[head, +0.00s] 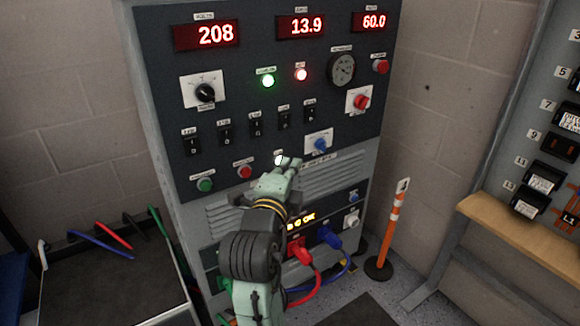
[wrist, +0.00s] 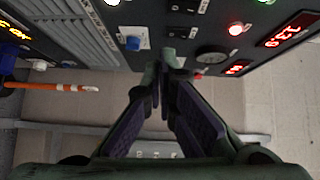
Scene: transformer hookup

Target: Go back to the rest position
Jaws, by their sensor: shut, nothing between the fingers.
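My gripper (head: 285,165) is in front of the middle of the dark control cabinet (head: 265,65) in the head view. It covers part of the panel below the switches. In the wrist view my gripper (wrist: 164,62) has its two fingertips together, with nothing between them. The panel lies along the top of that view. A blue knob (head: 320,144) sits just right of my gripper, and a red button (head: 244,172) sits to its left. I cannot tell whether the fingertips touch the panel.
An orange and white post (head: 394,225) stands right of the cabinet. A red plug (head: 299,250) and a blue plug (head: 328,236) with cables sit low on the cabinet. A dark-topped cart (head: 100,285) stands at left, a wooden bench (head: 520,235) at right.

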